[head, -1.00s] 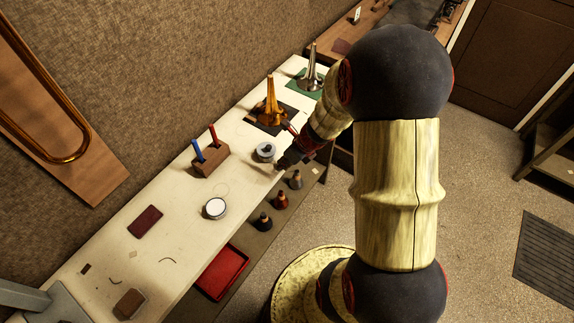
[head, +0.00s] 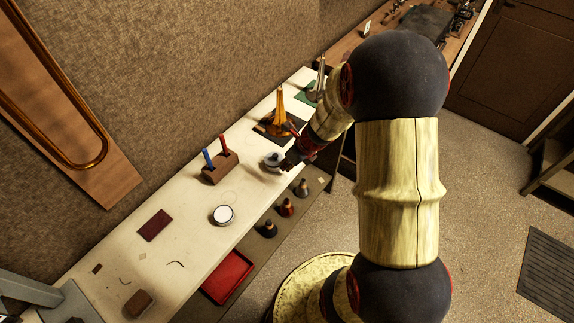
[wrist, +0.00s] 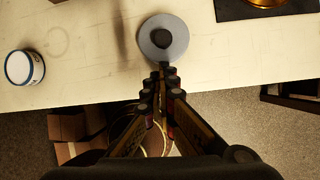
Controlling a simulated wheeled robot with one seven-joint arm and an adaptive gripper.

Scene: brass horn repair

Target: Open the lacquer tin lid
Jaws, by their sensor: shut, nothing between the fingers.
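A round grey lid with a dark knob (wrist: 163,38) is near the table's front edge, straight ahead of my fingertips in the wrist view; it also shows in the head view (head: 271,159), partly hidden by my gripper. It looks like the lacquer tin's lid, but the tin's side is not visible. My gripper (wrist: 163,69) is shut and empty, its fingertips at the lid's near rim. I cannot tell whether they touch it. The gripper also shows in the head view (head: 286,166).
A white-topped tin with a blue band (wrist: 25,67) stands to the left on the table (wrist: 95,60). A dark mat (wrist: 235,10) with a brass piece (wrist: 266,2) lies to the right. A wooden block (head: 220,170) holds two handled tools. Bottles (head: 287,207) and a red tray (head: 228,277) sit lower.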

